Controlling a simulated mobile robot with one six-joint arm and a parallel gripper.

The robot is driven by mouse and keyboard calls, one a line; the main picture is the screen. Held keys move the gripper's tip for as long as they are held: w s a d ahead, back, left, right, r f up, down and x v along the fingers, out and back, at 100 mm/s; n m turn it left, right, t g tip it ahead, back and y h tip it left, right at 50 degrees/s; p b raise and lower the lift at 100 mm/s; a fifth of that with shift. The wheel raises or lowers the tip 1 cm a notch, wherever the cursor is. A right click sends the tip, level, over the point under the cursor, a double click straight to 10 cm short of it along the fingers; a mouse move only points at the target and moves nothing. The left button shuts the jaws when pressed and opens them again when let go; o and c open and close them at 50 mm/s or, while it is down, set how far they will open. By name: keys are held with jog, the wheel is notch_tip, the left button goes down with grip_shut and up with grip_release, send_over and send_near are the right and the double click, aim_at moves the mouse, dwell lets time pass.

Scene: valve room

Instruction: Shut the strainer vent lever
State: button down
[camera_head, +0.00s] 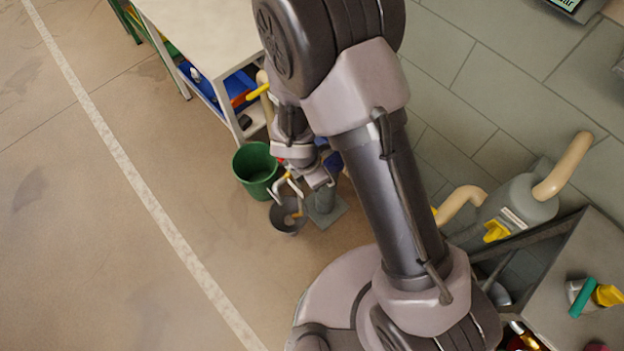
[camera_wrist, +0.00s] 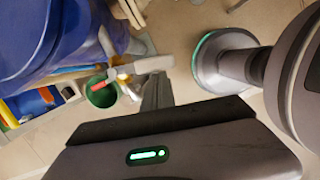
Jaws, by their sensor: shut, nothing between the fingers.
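The blue strainer body (camera_wrist: 75,35) fills the upper left of the wrist view. In the head view only a bit of blue (camera_head: 333,160) shows behind my arm. My gripper (camera_wrist: 157,90) is shut and empty, close to the pipe in the picture; contact cannot be told. In the head view my wrist partly hides the strainer and lever.
A green bucket (camera_head: 250,178) and a grey bucket (camera_head: 281,224) stand on the floor below. A workbench (camera_head: 205,35) with a blue bin is at upper left. Floor at left is clear.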

jog(key=shift+w+d+n+y+b, duration=0.15)
jog(key=shift+d+n+b, duration=0.4)
jog(key=shift+n, duration=0.2)
jog(key=shift+w+d+n+y+b, duration=0.15)
jog(key=shift+d+n+b, duration=0.3)
jog(key=shift+n, duration=0.3)
